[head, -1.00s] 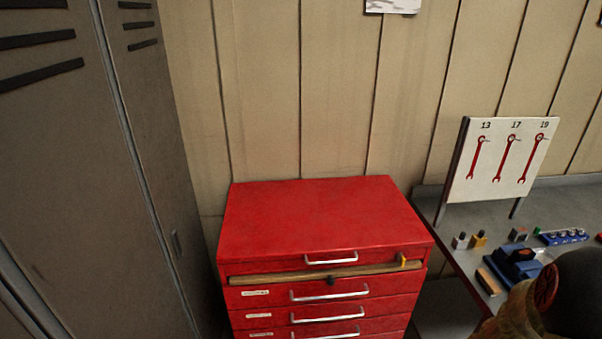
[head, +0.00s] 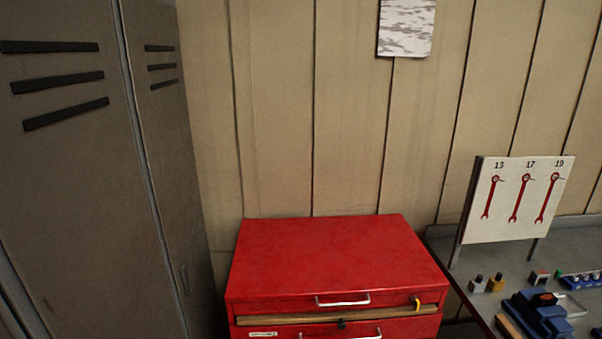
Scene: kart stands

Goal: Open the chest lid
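The red tool chest (head: 254,331) stands against the panelled wall, in the lower middle of the head view. Its lid (head: 330,255) is down and shut, with a silver handle (head: 342,301) on the front edge. A small yellow piece (head: 417,303) sits at the right of the lid's front. Below the lid runs a wooden-coloured strip (head: 290,319) with a dark knob (head: 341,324) at its middle. A labelled drawer with a silver handle shows at the bottom edge; the lower drawers are out of frame. My gripper is not in view.
Grey lockers (head: 75,190) stand close on the left of the chest. On the right is a grey bench (head: 470,265) with a wrench board (head: 516,200), a blue vise-like tool (head: 540,316) and several small items. A patterned sheet (head: 405,28) hangs on the wall above.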

